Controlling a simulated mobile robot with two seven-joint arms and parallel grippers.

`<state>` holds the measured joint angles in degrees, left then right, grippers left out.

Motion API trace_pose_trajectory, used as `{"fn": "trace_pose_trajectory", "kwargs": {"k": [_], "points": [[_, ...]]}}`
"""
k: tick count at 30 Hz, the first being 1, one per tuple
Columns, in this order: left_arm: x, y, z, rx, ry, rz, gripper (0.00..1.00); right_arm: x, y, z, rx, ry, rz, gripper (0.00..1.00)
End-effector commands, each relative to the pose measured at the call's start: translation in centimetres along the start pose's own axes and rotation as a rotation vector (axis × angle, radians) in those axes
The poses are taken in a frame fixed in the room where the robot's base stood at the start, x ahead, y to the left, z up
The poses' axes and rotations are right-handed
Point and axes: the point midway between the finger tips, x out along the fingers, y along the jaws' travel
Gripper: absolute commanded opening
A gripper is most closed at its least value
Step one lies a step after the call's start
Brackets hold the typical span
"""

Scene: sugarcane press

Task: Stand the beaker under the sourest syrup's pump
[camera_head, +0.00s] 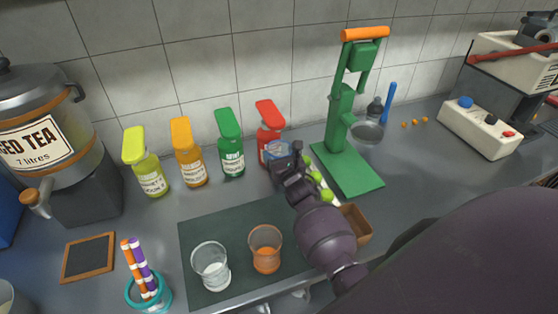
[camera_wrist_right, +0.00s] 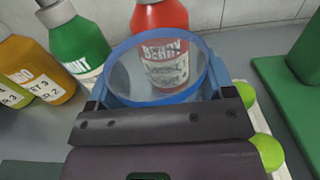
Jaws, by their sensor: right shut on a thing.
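My right gripper (camera_head: 284,166) is shut on a clear beaker with a blue rim (camera_wrist_right: 202,78), held in front of the red berry syrup bottle (camera_head: 268,121). The beaker (camera_head: 272,150) is partly hidden by the gripper in the head view; I cannot tell whether its base touches the counter. The red bottle's label shows through the beaker in the right wrist view. To its left stand the green (camera_head: 231,150), orange (camera_head: 187,160) and yellow-green (camera_head: 147,172) pump bottles. Their labels' small print is mostly unreadable. My left gripper is not in view.
Two glasses, one clear (camera_head: 211,268) and one orange-tinted (camera_head: 265,250), stand on a dark mat (camera_head: 202,228). A green press (camera_head: 345,150) stands right of the bottles, with limes (camera_head: 327,194) beside it. A tea dispenser (camera_head: 70,150) stands left.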

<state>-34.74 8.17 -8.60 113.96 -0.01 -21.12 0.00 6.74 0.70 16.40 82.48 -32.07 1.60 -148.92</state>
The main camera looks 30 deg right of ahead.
Motion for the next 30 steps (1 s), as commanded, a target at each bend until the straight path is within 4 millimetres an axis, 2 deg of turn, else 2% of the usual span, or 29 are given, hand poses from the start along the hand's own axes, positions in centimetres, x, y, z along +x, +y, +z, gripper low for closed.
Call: {"fn": "trace_pose_trajectory", "kwargs": {"k": [1,4,20,21,26,30], "points": [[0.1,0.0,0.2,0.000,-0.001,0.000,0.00,0.0,0.1,-0.9,0.004,0.002,0.000,0.47],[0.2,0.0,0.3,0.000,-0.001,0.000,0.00,0.1,0.1,-2.0,0.002,0.000,0.000,0.47],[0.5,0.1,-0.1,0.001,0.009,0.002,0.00,0.4,0.0,-2.7,0.000,-0.001,0.001,0.47],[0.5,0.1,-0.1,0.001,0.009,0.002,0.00,0.4,0.0,-2.8,0.000,0.000,0.000,0.77],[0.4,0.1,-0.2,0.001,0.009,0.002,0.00,0.4,0.0,-2.6,0.001,0.000,0.000,1.00],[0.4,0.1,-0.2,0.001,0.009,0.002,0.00,0.4,0.0,-2.6,0.001,0.000,0.001,1.00]]}}
